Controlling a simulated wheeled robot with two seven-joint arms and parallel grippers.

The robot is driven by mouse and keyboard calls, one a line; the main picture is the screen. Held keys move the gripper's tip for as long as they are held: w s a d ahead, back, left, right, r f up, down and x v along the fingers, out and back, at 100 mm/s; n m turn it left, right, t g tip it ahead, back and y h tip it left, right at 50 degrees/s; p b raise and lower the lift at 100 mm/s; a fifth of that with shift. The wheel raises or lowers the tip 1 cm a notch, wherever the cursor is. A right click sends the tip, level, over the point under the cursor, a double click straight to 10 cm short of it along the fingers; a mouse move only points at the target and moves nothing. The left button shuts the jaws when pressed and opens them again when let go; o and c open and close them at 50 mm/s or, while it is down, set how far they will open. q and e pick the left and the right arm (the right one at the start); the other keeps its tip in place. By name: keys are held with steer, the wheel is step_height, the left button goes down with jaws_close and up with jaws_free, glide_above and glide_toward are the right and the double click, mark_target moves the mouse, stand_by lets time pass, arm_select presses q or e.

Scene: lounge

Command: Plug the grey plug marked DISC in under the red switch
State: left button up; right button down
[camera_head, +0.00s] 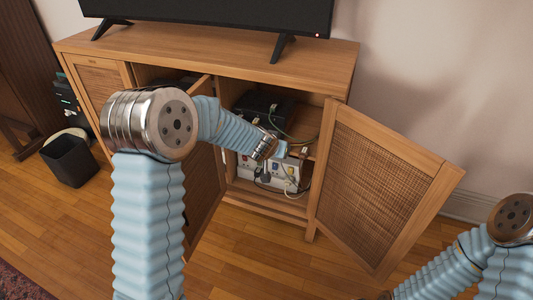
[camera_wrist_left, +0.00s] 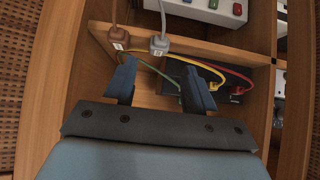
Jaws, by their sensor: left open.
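A grey plug (camera_wrist_left: 159,45) with a small white label, too small to read, shows in the left wrist view. Its grey cable runs to the top edge. My left gripper (camera_wrist_left: 157,68) is open and empty, its fingertips just short of the grey plug, with a gap between them. In the head view my left gripper (camera_head: 283,149) reaches into the open cabinet, above the white socket box (camera_head: 278,170). Part of that box (camera_wrist_left: 207,10) also shows in the wrist view, with red, green and blue switches. The sockets under the red switch cannot be made out. My right gripper is out of view.
A brown plug (camera_wrist_left: 119,40) lies close beside the grey one. Yellow, red and green cables run to a black device (camera_wrist_left: 200,75) in the cabinet. Open doors flank the opening, the right door (camera_head: 375,185) swung wide. A black bin (camera_head: 70,160) stands left.

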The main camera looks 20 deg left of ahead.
arm_select(q)
steer(key=shift+b+x, duration=0.65)
steer(key=shift+x, duration=4.4)
steer(key=shift+s, duration=0.1)
steer(key=c, duration=1)
steer(key=shift+s+a+r+b, duration=0.1)
steer(key=shift+s+r+b, duration=0.2)
steer(key=shift+s, duration=0.55)
steer(key=shift+s+d+r+b, duration=0.1)
steer(key=shift+s+b, duration=0.3)
steer(key=shift+s, duration=0.4)
steer(key=shift+s+a+r+b, duration=0.1)
steer(key=shift+s+r+b, duration=0.2)
steer(key=shift+s, duration=0.55)
steer(key=shift+f, duration=0.1)
